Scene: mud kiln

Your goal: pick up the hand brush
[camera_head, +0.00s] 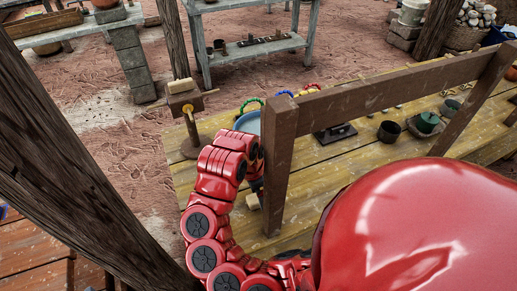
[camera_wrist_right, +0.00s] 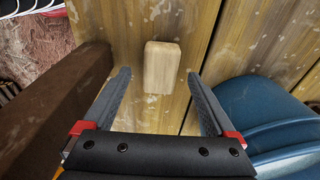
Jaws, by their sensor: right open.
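A small pale wooden block (camera_wrist_right: 162,67), rounded at the corners, lies on the plank table in the right wrist view. It may be the hand brush's wooden body, but no bristles show. In the head view a similar pale block (camera_head: 253,201) lies beside the brown post. My right gripper (camera_wrist_right: 158,73) is open; its two dark fingers stand apart on either side of the block, and I cannot tell how far above it they are. In the head view my red arm and the post largely hide this gripper. My left gripper is not in view.
A brown wooden frame (camera_head: 392,96) stands on the plank table (camera_head: 340,170) close by the gripper. A blue bucket (camera_wrist_right: 262,105) is close to the right finger. A wooden stand (camera_head: 187,112), dark cups (camera_head: 389,131) and a green-topped pot (camera_head: 427,123) are also on the table.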

